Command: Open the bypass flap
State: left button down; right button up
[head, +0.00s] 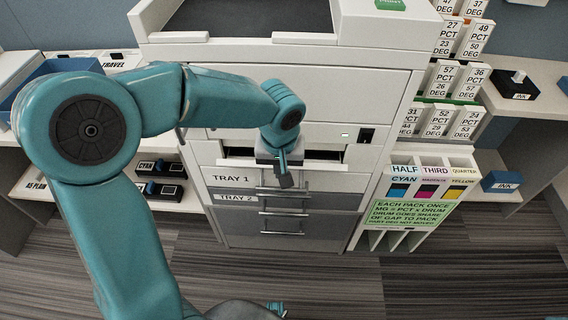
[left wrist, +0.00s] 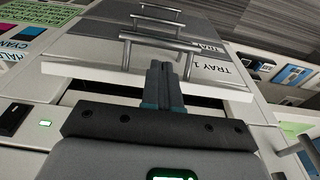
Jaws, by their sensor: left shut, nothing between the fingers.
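The pale printer (head: 290,85) stands in the middle of the head view. A white ledge (head: 243,163), probably the bypass flap, stands out from its front above TRAY 1, with a dark gap behind it. The ledge (left wrist: 95,72) also crosses the left wrist view. My left gripper (head: 285,179) points down at the ledge's middle, shut and empty. Its fingers (left wrist: 160,75) overlap the ledge and reach in the picture towards the TRAY 1 handle (left wrist: 188,47). I cannot tell whether they touch either. My right gripper is not in view.
Grey TRAY 1 and TRAY 2 drawers (head: 240,212) with bar handles sit below. A vertical handle (head: 180,132) is at the printer's left side. A green sign (head: 410,213) and colour card rack stand right. Open striped floor (head: 310,280) lies in front.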

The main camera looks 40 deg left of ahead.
pick_arm(q)
jog(key=f, duration=0.5)
jog(key=shift+w+a+f+b, duration=0.25)
jog(key=shift+w+f+b, duration=0.1)
jog(key=shift+b, duration=0.05)
